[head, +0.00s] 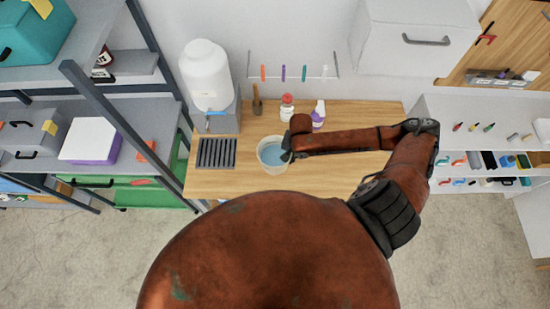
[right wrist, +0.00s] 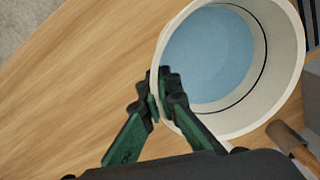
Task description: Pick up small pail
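The small pail (head: 273,165) is a white round tub with blue water-like content, standing upright on the wooden table. In the right wrist view its pale rim (right wrist: 278,112) and blue inside fill the upper right. My right gripper (right wrist: 162,92) has green and dark fingers, one outside the pail's wall and one at its inner side. The fingers are close together with the rim pinched between them. In the head view my right gripper (head: 288,152) is at the pail's right edge, partly hidden by its own arm. My left gripper is not in view.
The wooden table (head: 350,175) is clear to the right. A dark drain grate (head: 216,153) lies left of the pail. A white water jug (head: 206,75), a brush (head: 257,103), a red-capped bottle (head: 287,107) and a spray bottle (head: 319,115) stand behind. Shelves flank both sides.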

